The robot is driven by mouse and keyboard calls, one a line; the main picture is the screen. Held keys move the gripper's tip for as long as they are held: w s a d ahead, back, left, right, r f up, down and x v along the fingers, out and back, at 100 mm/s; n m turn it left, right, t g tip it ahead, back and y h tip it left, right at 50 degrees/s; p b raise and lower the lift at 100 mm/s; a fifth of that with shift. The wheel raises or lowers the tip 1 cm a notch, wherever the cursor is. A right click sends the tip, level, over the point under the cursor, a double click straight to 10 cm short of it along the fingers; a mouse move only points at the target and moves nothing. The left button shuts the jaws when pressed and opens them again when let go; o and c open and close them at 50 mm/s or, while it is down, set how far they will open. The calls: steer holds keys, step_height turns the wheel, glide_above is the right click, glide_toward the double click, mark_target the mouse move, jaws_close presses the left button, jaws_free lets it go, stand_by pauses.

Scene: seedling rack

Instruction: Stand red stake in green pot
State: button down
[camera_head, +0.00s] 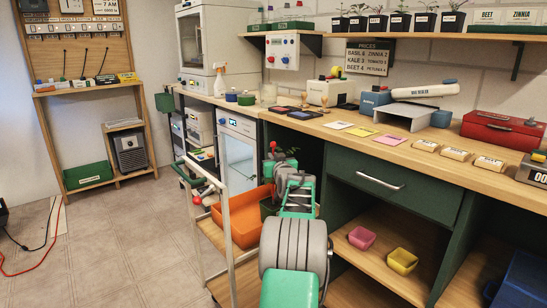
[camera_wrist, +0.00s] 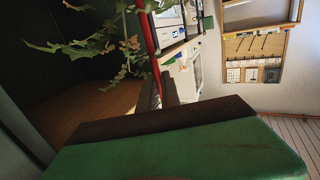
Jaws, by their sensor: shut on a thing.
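The red stake (camera_wrist: 151,38) runs up and down in the wrist view, between the dark pads of my gripper (camera_wrist: 163,100). My gripper is shut on it. In the head view my gripper (camera_head: 274,164) is above the cart, with a small red piece beside it that looks like the stake's end. Green leaves (camera_wrist: 100,45) of a plant show close to the stake in the wrist view. A dark green edge (camera_head: 268,207), perhaps the green pot, shows beside the orange tray, mostly hidden by my arm. I cannot tell whether the stake touches a pot.
An orange tray (camera_head: 242,220) sits on the cart, whose pale rail (camera_head: 228,240) stands left of my arm. The counter (camera_head: 400,152) holds cards, a red box (camera_head: 503,130) and a grey stand.

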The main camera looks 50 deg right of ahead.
steer(key=shift+f, duration=0.45)
steer(key=c, duration=1.5)
jaws_free()
steer(key=shift+a, duration=0.1)
steer(key=p+v, duration=0.1)
steer(key=v, duration=0.6)
steer(key=shift+s+a, duration=0.15)
steer(key=shift+s, duration=0.15)
